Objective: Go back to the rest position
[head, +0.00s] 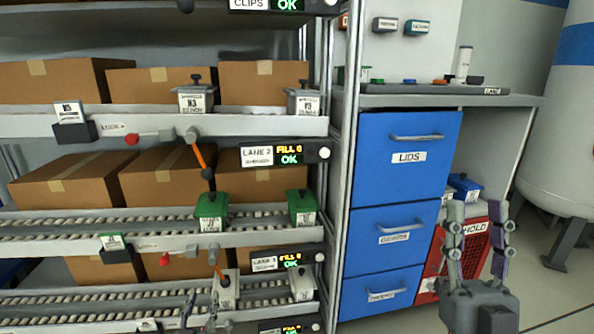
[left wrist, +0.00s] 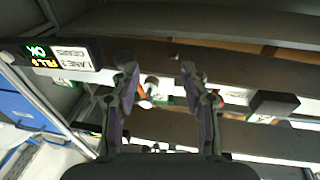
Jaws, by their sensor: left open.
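My left gripper (head: 202,302) is low at the bottom of the head view, in front of the lower roller lane. It is small there and partly cut off by the frame edge. In the left wrist view the left gripper (left wrist: 156,75) has its two fingers spread apart with nothing between them, facing the shelf rails. My right gripper (head: 477,212) points up at the lower right of the head view. Its fingers are apart and empty, in front of the red HOLD bin (head: 474,245).
A white tank (head: 570,120) stands far right.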

